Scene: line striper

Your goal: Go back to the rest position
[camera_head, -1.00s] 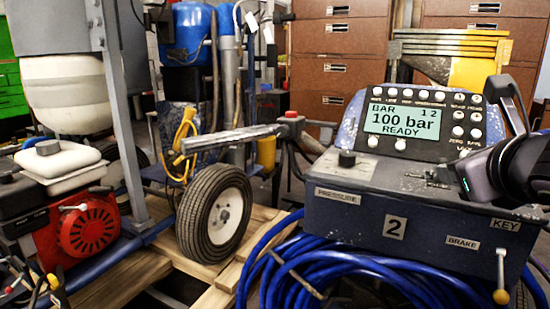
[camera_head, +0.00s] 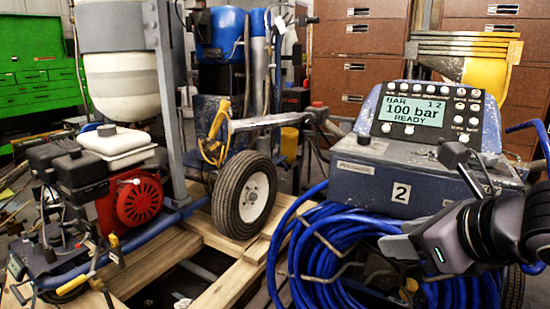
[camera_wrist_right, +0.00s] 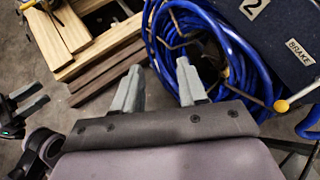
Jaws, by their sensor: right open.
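My right gripper (camera_head: 392,250) is low at the right in the head view, in front of the coiled blue hose (camera_head: 330,235) and below the control console (camera_head: 375,185). In the right wrist view, its two grey fingers (camera_wrist_right: 158,85) are apart with nothing between them. The hose and a corner of the console (camera_wrist_right: 285,35) lie beyond the fingertips. At the left edge of the wrist view, a dark part with finger-like prongs (camera_wrist_right: 22,105) looks like my left gripper; its jaw state is unclear. The left gripper does not show in the head view.
The line striper has a red engine (camera_head: 137,200), a white tank (camera_head: 118,85) and a black tyre (camera_head: 245,195). Wooden pallet boards (camera_head: 150,262) lie beneath it. A yellow-tipped lever (camera_wrist_right: 281,105) is right of my right gripper. Brown cabinets (camera_head: 355,40) stand behind.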

